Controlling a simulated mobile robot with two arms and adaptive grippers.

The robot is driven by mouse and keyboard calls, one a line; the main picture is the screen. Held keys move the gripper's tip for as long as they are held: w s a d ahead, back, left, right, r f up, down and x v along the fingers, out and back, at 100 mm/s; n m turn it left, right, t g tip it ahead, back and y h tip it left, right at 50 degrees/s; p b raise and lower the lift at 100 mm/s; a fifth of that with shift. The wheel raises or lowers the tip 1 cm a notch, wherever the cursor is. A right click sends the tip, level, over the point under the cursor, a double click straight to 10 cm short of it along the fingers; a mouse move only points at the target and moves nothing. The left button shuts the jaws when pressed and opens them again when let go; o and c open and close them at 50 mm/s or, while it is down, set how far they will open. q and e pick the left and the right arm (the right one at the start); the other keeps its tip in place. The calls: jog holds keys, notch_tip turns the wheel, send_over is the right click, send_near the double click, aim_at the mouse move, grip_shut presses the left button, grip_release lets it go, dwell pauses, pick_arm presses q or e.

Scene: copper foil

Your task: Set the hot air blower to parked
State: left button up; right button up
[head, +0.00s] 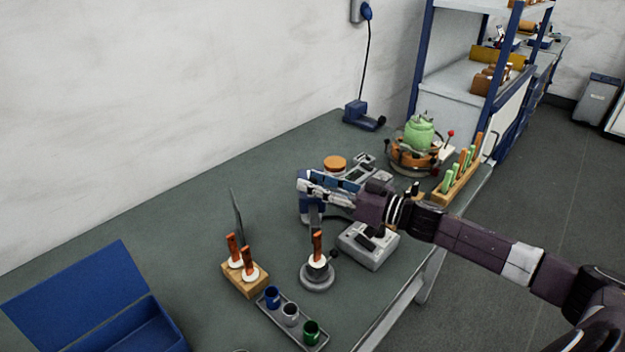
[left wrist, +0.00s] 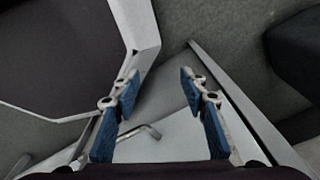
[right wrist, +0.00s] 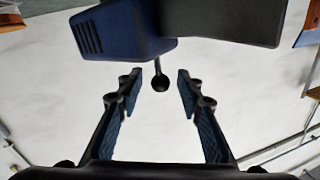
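A blue housing (head: 309,213) stands on the bench directly below and beside my right gripper (head: 304,187); I take it to be the hot air blower. In the right wrist view it shows close up as a blue vented body (right wrist: 120,30) with a dark grey part (right wrist: 225,18). A short stem with a black ball knob (right wrist: 160,83) hangs from it, in line with the gap between the fingers. My right gripper (right wrist: 159,95) is open and not closed on the knob. My left gripper (left wrist: 160,88) is open and empty, away from the bench top.
A grey box (head: 368,247) and a round grey stand (head: 318,281) are close by. A wooden block (head: 246,283) with orange-handled tools, a cup tray (head: 284,325) and a blue bin (head: 85,295) stand in front. A corded blue device (head: 361,116) sits by the wall.

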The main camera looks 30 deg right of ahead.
jog(key=shift+w+a, duration=0.25)
jog(key=shift+w, duration=0.1)
grip_shut()
dwell(0.3)
